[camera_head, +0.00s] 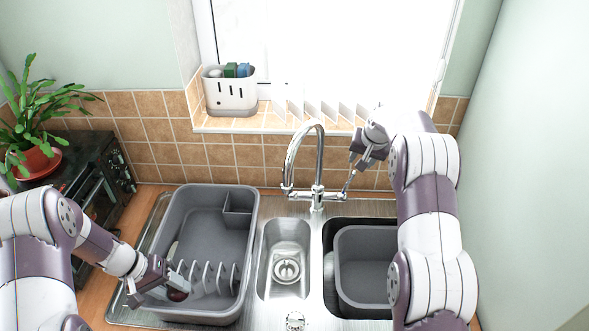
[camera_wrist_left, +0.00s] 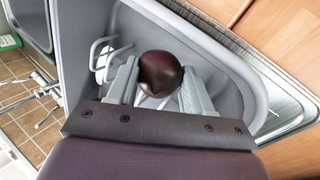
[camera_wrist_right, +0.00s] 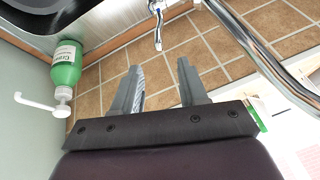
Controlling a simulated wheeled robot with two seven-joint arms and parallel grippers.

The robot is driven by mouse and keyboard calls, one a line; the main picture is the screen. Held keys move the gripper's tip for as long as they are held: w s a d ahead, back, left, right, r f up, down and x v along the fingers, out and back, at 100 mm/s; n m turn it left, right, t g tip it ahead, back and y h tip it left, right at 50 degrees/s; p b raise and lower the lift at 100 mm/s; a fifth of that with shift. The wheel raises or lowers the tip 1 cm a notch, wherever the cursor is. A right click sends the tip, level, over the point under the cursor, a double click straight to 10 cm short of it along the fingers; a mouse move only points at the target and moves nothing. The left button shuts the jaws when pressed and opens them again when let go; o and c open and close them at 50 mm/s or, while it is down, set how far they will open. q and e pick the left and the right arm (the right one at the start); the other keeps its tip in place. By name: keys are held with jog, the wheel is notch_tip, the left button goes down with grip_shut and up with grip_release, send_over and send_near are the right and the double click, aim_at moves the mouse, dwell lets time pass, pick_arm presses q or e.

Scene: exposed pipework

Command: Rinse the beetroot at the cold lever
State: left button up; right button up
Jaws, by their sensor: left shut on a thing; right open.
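The dark red beetroot (camera_wrist_left: 160,72) is between the fingers of my left gripper (camera_wrist_left: 158,92), which is shut on it. In the head view, the beetroot (camera_head: 178,295) is at the near left end of the grey dish rack (camera_head: 180,215). The chrome tap (camera_head: 318,165) stands behind the sink. Its right-hand lever (camera_head: 348,184) is just below my right gripper (camera_head: 357,170). In the right wrist view, my right gripper (camera_wrist_right: 160,85) is open and empty, with the lever (camera_wrist_right: 157,25) beyond its fingertips, apart from them. A small blue mark shows on the lever.
A grey basin (camera_head: 366,250) sits in the right sink bowl, partly behind my right arm. A small bowl with a drain (camera_head: 287,268) lies between rack and basin. A green pump bottle (camera_wrist_right: 66,66) stands near the right wall. A potted plant (camera_head: 38,160) is at left.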

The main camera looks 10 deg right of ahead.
aim_at(354, 171)
pick_arm(q)
notch_tip(354, 171, up, 3)
jog(key=p, duration=0.2)
jog(key=shift+p, duration=0.35)
pick_arm(e)
jog(key=x, duration=0.9)
pick_arm(q)
jog(key=shift+s+r, duration=0.1)
jog(key=shift+r, duration=0.1)
pick_arm(e)
jog(key=shift+w+f, duration=0.2)
jog(key=shift+f, duration=0.35)
grip_shut()
